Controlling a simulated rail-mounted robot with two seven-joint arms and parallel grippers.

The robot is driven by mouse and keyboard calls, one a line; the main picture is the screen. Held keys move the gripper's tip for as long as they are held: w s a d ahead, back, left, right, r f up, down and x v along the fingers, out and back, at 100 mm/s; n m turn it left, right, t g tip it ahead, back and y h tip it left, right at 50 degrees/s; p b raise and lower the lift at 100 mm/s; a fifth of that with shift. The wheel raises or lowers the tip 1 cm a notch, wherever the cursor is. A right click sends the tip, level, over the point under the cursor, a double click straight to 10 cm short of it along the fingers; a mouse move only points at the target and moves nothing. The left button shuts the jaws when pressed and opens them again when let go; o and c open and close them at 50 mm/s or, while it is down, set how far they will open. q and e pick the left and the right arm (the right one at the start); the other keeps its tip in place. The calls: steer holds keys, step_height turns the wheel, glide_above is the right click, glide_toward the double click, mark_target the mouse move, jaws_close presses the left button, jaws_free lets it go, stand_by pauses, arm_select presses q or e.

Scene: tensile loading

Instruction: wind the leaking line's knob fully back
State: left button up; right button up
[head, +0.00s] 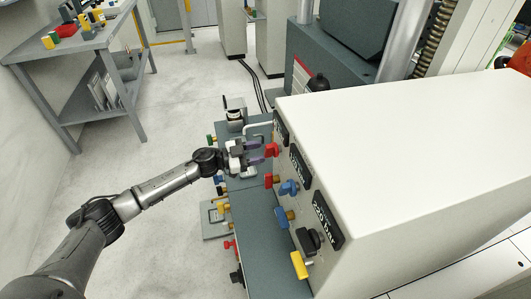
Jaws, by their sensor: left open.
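A white cabinet (400,130) carries a row of coloured knobs on its left face. A red knob (272,150) sits highest in the picture. Below it are a second red knob (268,181), a blue knob (289,188), another blue knob (281,216), a black knob (309,239) and a yellow knob (299,265). I cannot tell which line leaks. My left gripper (259,152) is open, its fingertips just left of the uppermost red knob. Whether they touch it is unclear. My right gripper is not in view.
Black label plates (327,220) stand out beside the knobs. A grey-blue bench (259,245) with more small coloured fittings runs along the cabinet's foot. A grey table (80,40) with parts stands at the upper left. The pale floor (110,175) between is clear.

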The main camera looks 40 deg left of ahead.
mark_target(265, 150)
arm_select(q)
steer(key=shift+x, duration=1.6)
steer(key=shift+c, duration=0.3)
jaws_close()
